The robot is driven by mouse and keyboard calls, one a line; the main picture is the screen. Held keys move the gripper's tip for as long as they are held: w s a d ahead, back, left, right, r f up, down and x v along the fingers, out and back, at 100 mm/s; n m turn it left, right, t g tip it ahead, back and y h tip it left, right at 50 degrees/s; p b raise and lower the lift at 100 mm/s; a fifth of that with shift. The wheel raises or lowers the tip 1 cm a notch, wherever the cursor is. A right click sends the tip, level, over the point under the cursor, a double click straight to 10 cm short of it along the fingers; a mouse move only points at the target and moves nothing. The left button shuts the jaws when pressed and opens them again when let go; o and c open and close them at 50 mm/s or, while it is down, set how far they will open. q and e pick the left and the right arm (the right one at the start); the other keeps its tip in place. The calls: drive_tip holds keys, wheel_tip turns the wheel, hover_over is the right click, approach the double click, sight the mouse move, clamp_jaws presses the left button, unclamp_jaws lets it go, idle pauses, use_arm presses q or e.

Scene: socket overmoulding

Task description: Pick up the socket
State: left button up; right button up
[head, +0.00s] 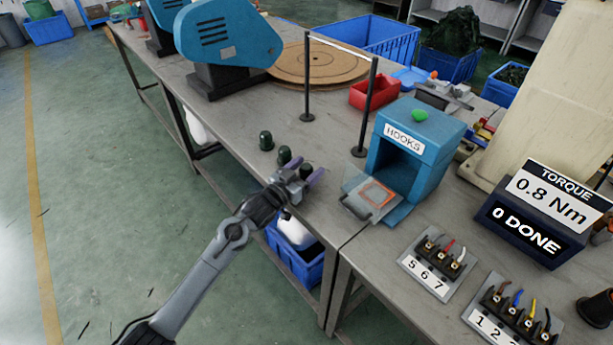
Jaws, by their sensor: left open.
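Three small dark green sockets stand in a slanting row near the front edge of the grey workbench. They are the far socket (266,141), the middle socket (284,155) and the near socket (306,171). My left gripper (307,170) reaches in from the lower left over the bench edge. Its purple-tipped fingers are open and lie close around the near socket. I cannot tell whether they touch it. The middle socket is close beside the gripper, partly behind it. My right gripper is not in view.
A blue box marked HOOKS (413,139) stands right of the gripper, with a clear panel (364,199) before it. A two-post frame (307,80) stands behind. Numbered terminal blocks (437,262) and a torque display (543,212) are at right. A blue crate (296,258) sits below the bench.

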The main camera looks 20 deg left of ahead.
use_arm(q)
drive_tip(key=shift+c, duration=0.4)
drive_tip(key=c, duration=1)
drive_tip(key=shift+o, duration=0.2)
